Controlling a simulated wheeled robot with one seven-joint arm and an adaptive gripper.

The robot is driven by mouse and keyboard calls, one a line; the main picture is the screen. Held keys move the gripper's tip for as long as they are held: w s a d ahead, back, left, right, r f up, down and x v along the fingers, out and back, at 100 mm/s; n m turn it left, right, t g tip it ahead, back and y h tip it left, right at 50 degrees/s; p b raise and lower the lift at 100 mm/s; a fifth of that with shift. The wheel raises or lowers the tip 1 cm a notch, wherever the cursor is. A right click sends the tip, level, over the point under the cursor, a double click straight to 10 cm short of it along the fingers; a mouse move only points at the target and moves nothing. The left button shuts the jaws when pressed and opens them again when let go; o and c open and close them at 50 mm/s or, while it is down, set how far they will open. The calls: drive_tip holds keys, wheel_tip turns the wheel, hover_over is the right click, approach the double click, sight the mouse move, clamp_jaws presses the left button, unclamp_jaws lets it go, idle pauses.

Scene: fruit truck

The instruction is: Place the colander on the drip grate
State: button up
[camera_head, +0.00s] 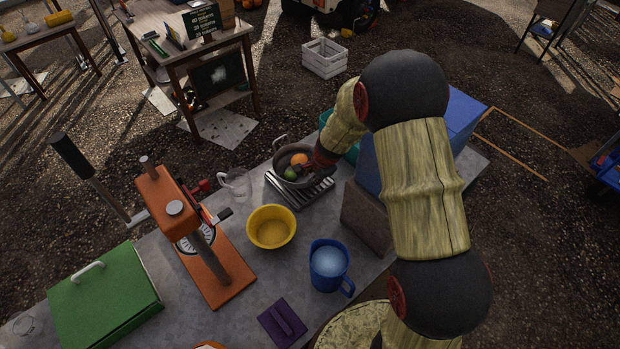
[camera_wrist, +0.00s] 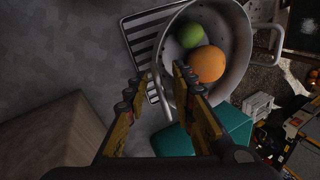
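The colander (camera_head: 281,163) is a grey metal bowl with loop handles, holding an orange and a green fruit. It overlaps the far part of the drip grate (camera_head: 301,195), a slatted metal rack on the counter. I cannot tell whether it rests fully on the slats. In the wrist view the colander (camera_wrist: 238,65) covers the right side of the grate (camera_wrist: 141,42). My gripper (camera_head: 318,162) is at the colander's right side. In the wrist view the fingers of my gripper (camera_wrist: 158,82) are apart, close to the near rim, with no clear grip on it.
A yellow bowl (camera_head: 270,228), a blue pitcher (camera_head: 326,270) and a clear glass jug (camera_head: 235,184) stand near the grate. An orange press (camera_head: 212,265) is at left. A brown block (camera_head: 366,222) and a blue box (camera_head: 462,117) stand at right.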

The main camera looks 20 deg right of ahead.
drive_tip(key=v, duration=0.3)
drive_tip(key=s+a+r+n, duration=0.2)
drive_tip(key=s+r+n, duration=0.3)
drive_tip(key=r, duration=0.6)
drive_tip(key=s+a+r+n, duration=0.3)
drive_tip(key=s+r, duration=0.3)
drive_tip(key=r, duration=0.5)
drive_tip(key=s+r+n, duration=0.4)
drive_tip(key=s, duration=0.6)
drive_tip(key=s+d+r+n+t, duration=0.1)
drive_tip(key=s+r+n, duration=0.3)
drive_tip(key=s, duration=0.7)
drive_tip(key=shift+d+r+h, duration=0.2)
drive_tip(key=shift+r+h, duration=0.2)
drive_tip(key=shift+r, duration=0.2)
wheel_tip(320, 180, down, 8)
drive_tip(key=b, duration=0.8)
drive_tip(key=shift+f, duration=0.25)
